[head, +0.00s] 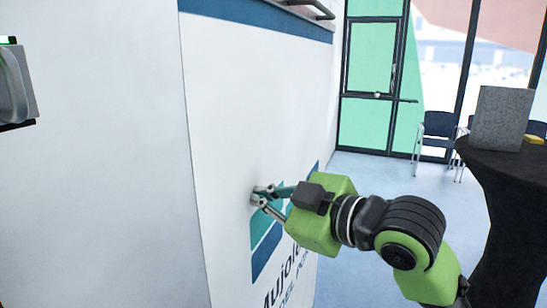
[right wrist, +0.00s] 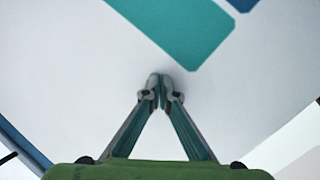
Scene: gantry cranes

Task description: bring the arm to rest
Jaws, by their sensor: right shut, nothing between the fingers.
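My right gripper (head: 262,195) is at the end of my green and black arm, in front of a white panel (head: 220,110) with a teal and blue printed logo. In the right wrist view the gripper (right wrist: 160,88) has its two fingertips together with nothing between them. The tips are close to the white panel surface, just below a teal printed patch (right wrist: 175,30). I cannot tell whether they touch it. My left gripper does not show in either view.
A round table with a black cloth (head: 505,210) stands at the right, with a grey block (head: 500,118) and a yellow item (head: 534,139) on it. Chairs (head: 438,130) stand by a glazed wall with a green door (head: 375,60). A grey device (head: 15,85) is at the left edge. Open floor shows behind the arm.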

